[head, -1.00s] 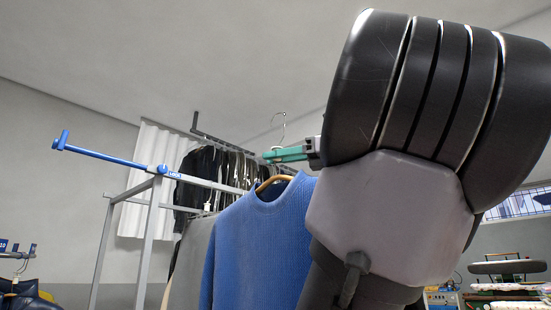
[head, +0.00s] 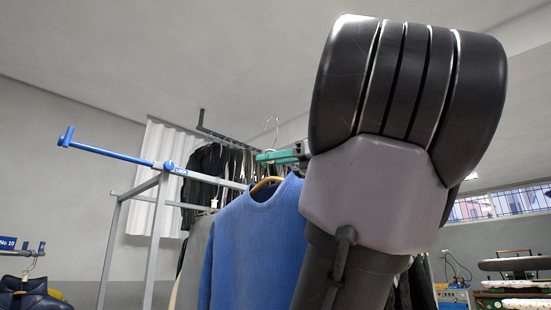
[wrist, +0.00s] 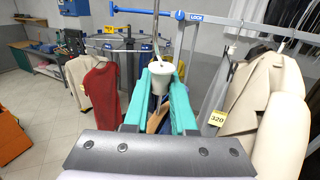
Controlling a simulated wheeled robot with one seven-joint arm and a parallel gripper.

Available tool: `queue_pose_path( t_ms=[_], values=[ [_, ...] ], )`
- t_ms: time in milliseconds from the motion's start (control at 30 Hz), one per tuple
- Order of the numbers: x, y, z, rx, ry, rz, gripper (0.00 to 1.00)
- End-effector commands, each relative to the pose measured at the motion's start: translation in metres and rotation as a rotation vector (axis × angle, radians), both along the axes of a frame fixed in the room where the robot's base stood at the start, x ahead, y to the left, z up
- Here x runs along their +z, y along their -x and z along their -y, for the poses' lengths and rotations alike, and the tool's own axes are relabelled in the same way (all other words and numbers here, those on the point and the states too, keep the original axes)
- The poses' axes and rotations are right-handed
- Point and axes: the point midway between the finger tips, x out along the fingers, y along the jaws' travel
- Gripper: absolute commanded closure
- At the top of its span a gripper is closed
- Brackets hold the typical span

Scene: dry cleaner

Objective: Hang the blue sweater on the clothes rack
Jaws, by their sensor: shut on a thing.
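The blue sweater (head: 245,240) hangs on a wooden hanger (head: 266,183) in the middle of the head view. My gripper (head: 267,157) has teal fingers and is shut on the hanger's neck, above the sweater's collar. The hanger's metal hook (head: 272,128) points up, free above the fingers. In the wrist view, the fingers close on a white collar piece (wrist: 160,70) below the hook. The clothes rack (head: 163,200) has a grey frame and a blue bar (head: 110,153) reaching left. The sweater is in front of the rack's right part and partly hidden by my arm.
Dark garments (head: 205,180) hang on a rail behind. The space around the blue bar's left end looks clear.

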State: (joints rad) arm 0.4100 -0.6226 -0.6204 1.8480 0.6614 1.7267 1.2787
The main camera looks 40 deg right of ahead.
Motion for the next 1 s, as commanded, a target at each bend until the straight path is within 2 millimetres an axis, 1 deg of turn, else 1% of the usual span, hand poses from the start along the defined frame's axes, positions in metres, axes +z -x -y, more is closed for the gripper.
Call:
queue_pose_path(
  t_ms=[1000],
  values=[
    [0.0, -0.07, -0.003, 0.002, -0.001, 0.001, 1.0]
  ],
)
